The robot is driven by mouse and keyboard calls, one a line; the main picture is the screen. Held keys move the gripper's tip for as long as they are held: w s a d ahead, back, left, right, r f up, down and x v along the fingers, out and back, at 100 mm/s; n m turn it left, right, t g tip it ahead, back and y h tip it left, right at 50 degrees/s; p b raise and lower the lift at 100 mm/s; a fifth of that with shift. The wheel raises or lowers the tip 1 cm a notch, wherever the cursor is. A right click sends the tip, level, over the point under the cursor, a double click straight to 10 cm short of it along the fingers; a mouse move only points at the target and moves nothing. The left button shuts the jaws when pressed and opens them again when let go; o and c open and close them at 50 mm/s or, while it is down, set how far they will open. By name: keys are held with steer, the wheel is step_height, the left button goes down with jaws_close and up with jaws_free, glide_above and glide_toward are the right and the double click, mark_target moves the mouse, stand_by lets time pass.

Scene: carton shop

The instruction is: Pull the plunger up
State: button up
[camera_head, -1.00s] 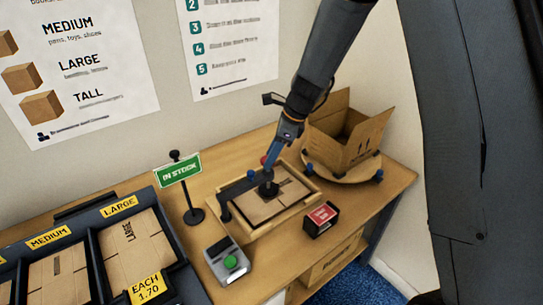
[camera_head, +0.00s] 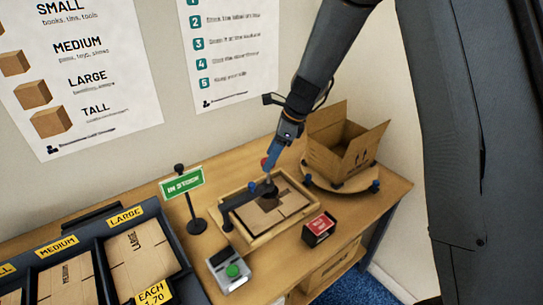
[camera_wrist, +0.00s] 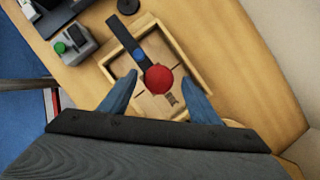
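The plunger is part of a dark press on a wooden frame (camera_head: 300,218). Its red knob (camera_head: 264,162) shows beside my gripper (camera_head: 270,163) in the head view. In the wrist view the red knob (camera_wrist: 159,79) appears between the two blue fingertips of my gripper (camera_wrist: 159,80), with a gap on either side. The fingers are apart. The press's dark arm (camera_head: 240,198) reaches over a flat carton (camera_head: 265,217) in the frame. Whether the plunger's dark foot touches the carton is hard to tell.
An open carton (camera_head: 338,155) stands on a round turntable behind right. A black and red box (camera_head: 319,229) stands in front of the frame. A device with a green button (camera_head: 232,270) and an IN STOCK sign (camera_head: 182,183) stand left. Carton bins (camera_head: 130,250) lie further left.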

steer(key=b+v, duration=0.2)
steer(key=v, duration=0.5)
steer(key=shift+r, duration=0.4)
steer(key=shift+s+d, duration=0.15)
